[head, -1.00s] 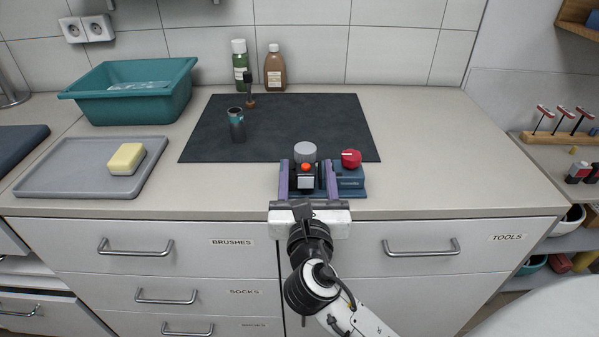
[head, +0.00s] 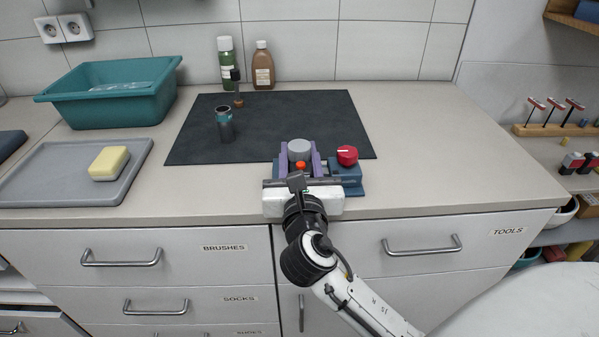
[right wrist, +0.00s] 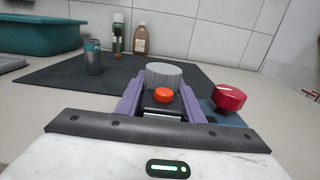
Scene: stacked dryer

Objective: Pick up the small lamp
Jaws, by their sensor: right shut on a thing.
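A piece with a grey ribbed round part (head: 299,150) and an orange button (head: 300,166) on a black block sits at the counter's front, at a blue base. I take it for the small lamp; I cannot tell whether these parts are one piece. My right gripper (head: 300,152) is shut on it, its purple fingers along both sides. In the right wrist view the grey part (right wrist: 165,76) and orange button (right wrist: 163,95) show between the fingers (right wrist: 159,92). Its underside is hidden. My left gripper is not in view.
A red knob (head: 347,155) stands on the blue base (head: 352,182), right beside the fingers. A dark cylinder with a teal band (head: 225,124) stands on the black mat (head: 275,125). Bottles (head: 262,66) stand behind; a teal tub (head: 115,95) and grey tray (head: 75,188) are left.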

